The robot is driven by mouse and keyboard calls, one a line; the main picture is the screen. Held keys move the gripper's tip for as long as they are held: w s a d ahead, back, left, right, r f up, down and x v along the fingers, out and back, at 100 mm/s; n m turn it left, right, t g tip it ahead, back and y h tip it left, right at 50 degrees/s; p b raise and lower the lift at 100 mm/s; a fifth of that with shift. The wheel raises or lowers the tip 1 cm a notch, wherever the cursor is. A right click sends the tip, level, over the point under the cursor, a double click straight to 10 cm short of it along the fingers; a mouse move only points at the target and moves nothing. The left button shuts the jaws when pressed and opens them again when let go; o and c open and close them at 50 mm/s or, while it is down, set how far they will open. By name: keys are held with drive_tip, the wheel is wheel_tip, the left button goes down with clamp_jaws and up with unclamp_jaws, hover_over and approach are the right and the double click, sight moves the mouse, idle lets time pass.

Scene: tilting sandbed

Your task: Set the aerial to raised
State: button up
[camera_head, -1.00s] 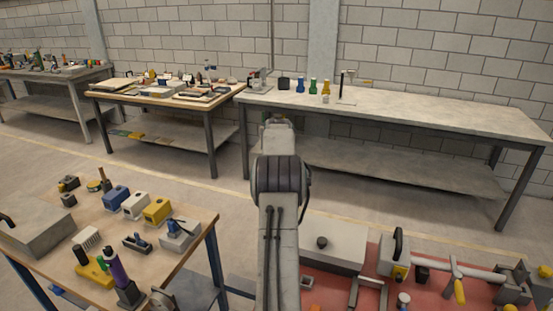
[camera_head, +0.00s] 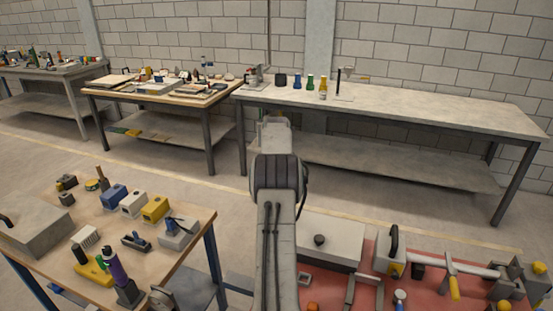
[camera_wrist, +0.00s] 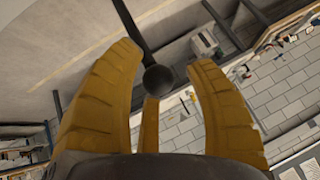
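In the wrist view a dark rod (camera_wrist: 134,28) ends in a round black knob (camera_wrist: 158,80); it may be the aerial, but I cannot be sure. The knob appears between the tips of the yellow fingers of my gripper (camera_wrist: 165,75). The fingers are spread wide, and I see no contact with the knob; its distance is unclear. In the head view my gripper is hidden behind my own arm, which reaches forward.
The far bench (camera_head: 440,108) holds small bottles (camera_head: 310,83) and is bare at right. A wooden table (camera_head: 188,253) with many small parts stands at left. A red-topped table (camera_head: 430,290) with fixtures is at lower right. Open floor lies between them.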

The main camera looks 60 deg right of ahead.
drive_tip(key=shift+a+r, duration=0.1)
drive_tip(key=shift+a, duration=0.05)
drive_tip(key=v, duration=1.1)
drive_tip(key=shift+s+a+r, duration=0.15)
drive_tip(key=shift+s+r, duration=0.05)
drive_tip(key=shift+r, duration=0.1)
idle(0.6)
